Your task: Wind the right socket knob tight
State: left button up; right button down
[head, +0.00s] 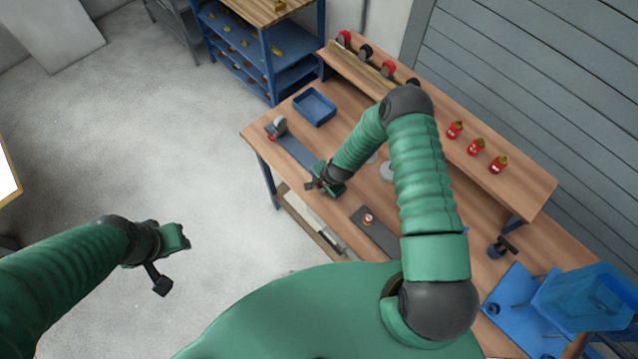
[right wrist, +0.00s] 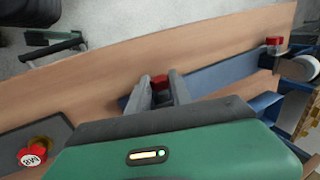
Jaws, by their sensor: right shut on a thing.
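My right gripper (head: 314,186) is over the near end of a blue strip (head: 298,152) on the wooden bench. In the right wrist view its two fingers (right wrist: 161,92) are shut on a red knob (right wrist: 159,81), one on each side. The knob's lower part and its seat are hidden by the fingers. A second red knob (right wrist: 273,41) stands at the strip's other end, next to a grey roll (right wrist: 299,68). My left gripper (head: 184,240) hangs over the floor, away from the bench; its finger gap is too small to read.
A dark plate (head: 385,238) with a red, white-topped button (head: 368,219) lies nearby. A blue tray (head: 314,107) stands beyond the strip. Several red bottles (head: 476,146) stand on the raised shelf (head: 525,185). A blue bin (head: 585,298) is at the right.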

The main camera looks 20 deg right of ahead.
jog(key=c, duration=1.2)
grip_release()
jog(key=shift+o, duration=0.3)
jog(key=shift+d, duration=0.1)
jog(key=shift+d+r, duration=0.1)
jog(key=b+v, duration=0.2)
jog(key=v, duration=1.4)
jog(key=shift+r, duration=0.25)
jog(key=shift+s, duration=0.1)
